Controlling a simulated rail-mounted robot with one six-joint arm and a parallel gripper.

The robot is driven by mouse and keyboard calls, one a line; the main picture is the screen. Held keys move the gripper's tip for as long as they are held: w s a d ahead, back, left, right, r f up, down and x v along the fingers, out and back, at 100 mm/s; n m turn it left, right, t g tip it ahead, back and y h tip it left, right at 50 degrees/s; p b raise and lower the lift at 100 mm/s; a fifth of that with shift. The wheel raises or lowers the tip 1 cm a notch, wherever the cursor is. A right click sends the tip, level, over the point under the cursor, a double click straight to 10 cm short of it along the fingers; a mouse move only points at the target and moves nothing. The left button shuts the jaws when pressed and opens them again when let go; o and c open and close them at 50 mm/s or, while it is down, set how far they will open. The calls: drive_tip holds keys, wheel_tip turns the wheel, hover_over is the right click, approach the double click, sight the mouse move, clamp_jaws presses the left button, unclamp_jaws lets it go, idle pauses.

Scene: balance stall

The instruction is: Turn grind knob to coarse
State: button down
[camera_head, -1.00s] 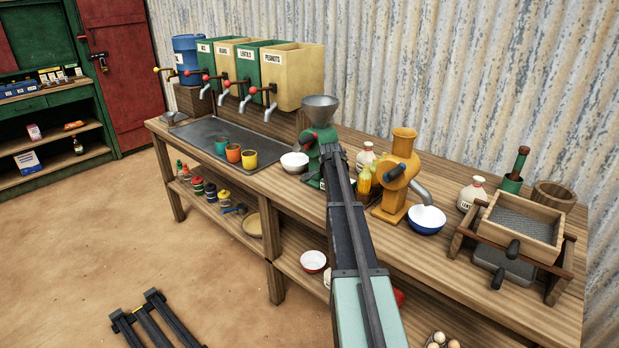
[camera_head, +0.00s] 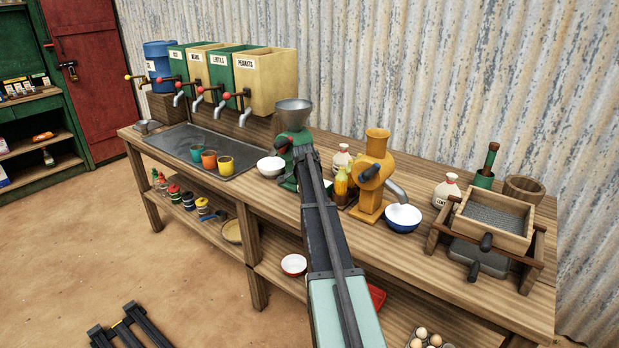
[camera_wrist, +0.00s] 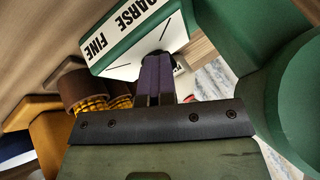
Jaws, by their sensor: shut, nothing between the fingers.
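The grind knob is hard to make out; my fingertips cover that part of the plate. My gripper (camera_wrist: 155,62) is shut and empty, its tips at the plate's lower edge beside the lettering. I cannot tell whether they touch the knob. In the head view my arm hides the grinder's near side and the fingers.
A white bowl (camera_head: 271,167) stands left of the grinder. Coloured cups (camera_head: 209,160) stand on a tray further left. The corrugated wall is behind.

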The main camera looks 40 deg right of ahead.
drive_tip(key=shift+w+d, duration=0.1)
drive_tip(key=shift+s+d, duration=0.4)
drive_tip(key=shift+d, duration=0.1)
drive_tip(key=shift+s+r+p, duration=0.1)
drive_tip(key=shift+r+p, duration=0.25)
drive_tip(key=shift+p, duration=0.05)
drive_tip(key=s+a+r+p, duration=0.2)
drive_tip(key=a+r+p, duration=0.4)
drive_tip(key=r+p, duration=0.1)
drive_tip(key=shift+r, duration=0.2)
